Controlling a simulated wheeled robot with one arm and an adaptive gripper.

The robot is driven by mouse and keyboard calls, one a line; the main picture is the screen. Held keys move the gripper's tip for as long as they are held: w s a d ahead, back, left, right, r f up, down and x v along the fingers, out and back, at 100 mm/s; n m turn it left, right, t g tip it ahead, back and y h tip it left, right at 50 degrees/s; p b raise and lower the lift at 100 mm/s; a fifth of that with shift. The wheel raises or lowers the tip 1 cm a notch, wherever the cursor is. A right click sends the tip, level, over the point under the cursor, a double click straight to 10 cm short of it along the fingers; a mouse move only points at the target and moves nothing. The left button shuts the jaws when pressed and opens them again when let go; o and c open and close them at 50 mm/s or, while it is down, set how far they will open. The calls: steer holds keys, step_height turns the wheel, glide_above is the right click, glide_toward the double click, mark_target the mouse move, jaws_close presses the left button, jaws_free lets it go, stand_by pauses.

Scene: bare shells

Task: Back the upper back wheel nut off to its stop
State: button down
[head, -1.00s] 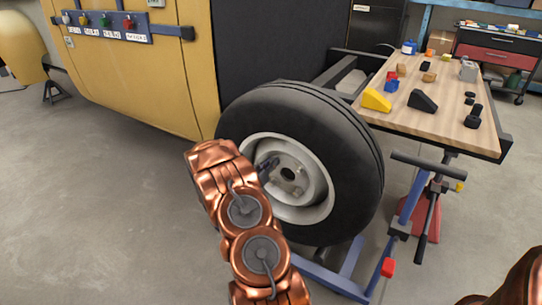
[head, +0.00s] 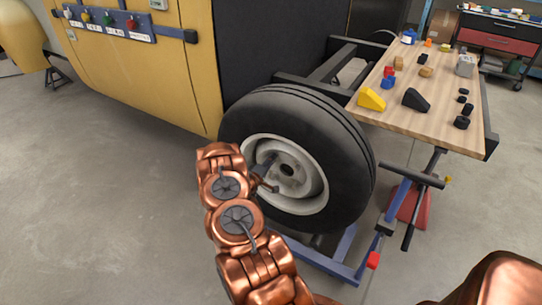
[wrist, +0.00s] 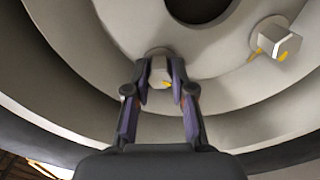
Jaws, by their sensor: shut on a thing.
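The wheel (head: 345,135) has a black tyre and a pale grey rim, and stands upright at the truck's side. My gripper (head: 268,175) reaches to the left part of the rim in the head view. In the wrist view my gripper (wrist: 160,82) is shut on a grey wheel nut (wrist: 159,70), one finger on each side. A small yellow mark shows low on this nut. A second wheel nut (wrist: 275,42), also with yellow marks, sits apart to the right on the rim. The nut in my gripper is hidden in the head view.
A yellow truck body (head: 150,75) with a blue switch panel (head: 110,22) is at the left. A wooden bench (head: 435,110) with blocks stands at the right. A blue stand (head: 335,262) is below the wheel. Floor at the left is clear.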

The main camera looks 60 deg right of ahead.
steer(key=shift+n+p, duration=2.2)
steer(key=shift+n, duration=2.6)
steer(key=shift+f, duration=0.1)
steer(key=c, duration=1)
jaws_free()
steer(key=a, duration=1.2)
steer(key=shift+s, duration=0.25)
